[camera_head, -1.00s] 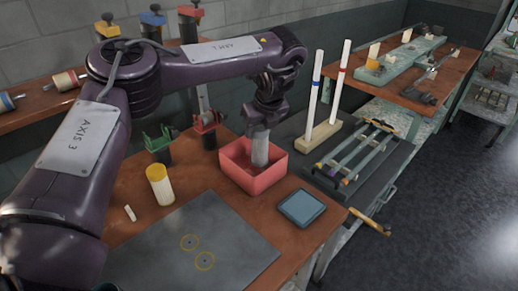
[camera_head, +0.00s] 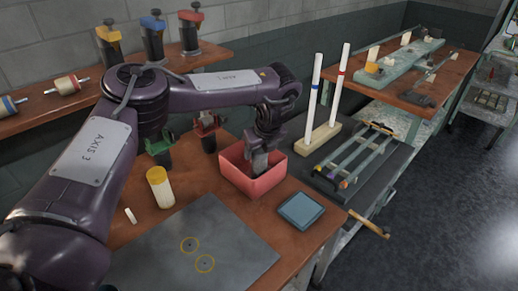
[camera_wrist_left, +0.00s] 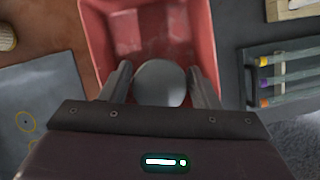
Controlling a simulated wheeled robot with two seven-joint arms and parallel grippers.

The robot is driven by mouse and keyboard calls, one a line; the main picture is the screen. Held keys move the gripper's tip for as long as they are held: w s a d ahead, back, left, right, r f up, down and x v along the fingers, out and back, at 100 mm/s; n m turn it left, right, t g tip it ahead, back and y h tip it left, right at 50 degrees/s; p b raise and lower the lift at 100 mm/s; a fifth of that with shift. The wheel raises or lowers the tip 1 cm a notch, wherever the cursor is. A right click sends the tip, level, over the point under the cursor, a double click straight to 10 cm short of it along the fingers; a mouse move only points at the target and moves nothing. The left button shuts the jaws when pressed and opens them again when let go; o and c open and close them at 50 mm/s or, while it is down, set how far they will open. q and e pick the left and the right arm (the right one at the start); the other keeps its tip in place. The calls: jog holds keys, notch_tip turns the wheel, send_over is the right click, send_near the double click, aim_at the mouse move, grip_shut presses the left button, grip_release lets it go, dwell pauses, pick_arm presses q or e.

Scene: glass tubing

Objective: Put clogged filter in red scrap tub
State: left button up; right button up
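The red scrap tub (camera_head: 272,187) stands on the brown bench and fills the upper middle of the left wrist view (camera_wrist_left: 96,40). My left gripper (camera_head: 259,160) points down into the tub. In the left wrist view its fingers (camera_wrist_left: 160,80) stand on both sides of a pale grey, round-ended piece (camera_wrist_left: 160,86), which I take for the clogged filter. The fingers appear to be against its sides. The tub's near wall hides the filter's lower end, so I cannot tell whether it touches the bottom. My right gripper is not in view.
A blue-grey square pad (camera_head: 301,210) lies right of the tub. A yellow-and-white cylinder (camera_head: 160,187) and a grey mat (camera_head: 200,240) are to the left and front. A wooden block with two upright tubes (camera_head: 318,138) and a rack (camera_head: 355,157) stand behind right.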

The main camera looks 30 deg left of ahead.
pick_arm(q)
jog(key=shift+o, duration=1.1)
jog(key=shift+r, duration=0.2)
jog(key=v, duration=1.2)
